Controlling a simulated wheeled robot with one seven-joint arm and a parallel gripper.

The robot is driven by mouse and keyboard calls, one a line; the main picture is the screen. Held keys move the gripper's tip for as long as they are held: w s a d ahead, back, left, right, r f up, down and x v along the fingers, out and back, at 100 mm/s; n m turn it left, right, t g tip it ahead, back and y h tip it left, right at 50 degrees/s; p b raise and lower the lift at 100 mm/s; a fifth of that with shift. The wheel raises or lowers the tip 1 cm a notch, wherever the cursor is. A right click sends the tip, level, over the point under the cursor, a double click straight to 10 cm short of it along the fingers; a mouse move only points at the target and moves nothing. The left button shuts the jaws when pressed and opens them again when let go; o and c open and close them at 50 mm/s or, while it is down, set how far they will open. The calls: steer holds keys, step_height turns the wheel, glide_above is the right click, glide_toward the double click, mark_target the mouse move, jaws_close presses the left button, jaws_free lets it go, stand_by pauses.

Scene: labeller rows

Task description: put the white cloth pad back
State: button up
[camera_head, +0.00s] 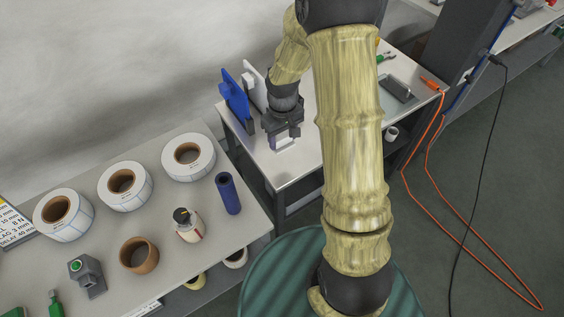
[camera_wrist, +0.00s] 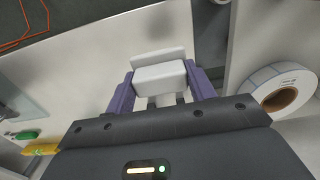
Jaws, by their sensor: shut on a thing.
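My gripper (camera_head: 284,128) is low over the far small table (camera_head: 297,172), pointing down. In the wrist view its two purple fingers (camera_wrist: 160,76) are shut on the white cloth pad, one finger at each side. The pad (camera_wrist: 160,83) looks like a pale block, with a thin white upright part (camera_wrist: 158,56) just beyond it. In the camera_head view the white pad (camera_head: 285,144) shows just below the fingers, close to the tabletop. I cannot tell whether it touches the surface.
A blue panel (camera_head: 234,99) and a white panel (camera_head: 254,86) stand left of my gripper. A grey flat device (camera_head: 399,88) lies at the table's right. The near bench holds label rolls (camera_head: 124,187), a blue roll (camera_head: 228,193) and a bottle (camera_head: 187,226). An orange cable (camera_head: 405,170) trails to the floor.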

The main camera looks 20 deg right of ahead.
mark_target(282, 148)
steer(key=shift+f, duration=0.1)
step_height(282, 148, down, 5)
steer(key=shift+r, duration=0.1)
steer(key=shift+w+f, duration=0.15)
steer(key=shift+f, duration=0.35)
steer(key=shift+s+a+r, duration=0.1)
steer(key=shift+s, duration=0.1)
steer(key=shift+f, duration=0.5)
step_height(282, 148, down, 3)
steer(key=shift+w+f+p, duration=0.15)
steer(key=shift+p, duration=0.25)
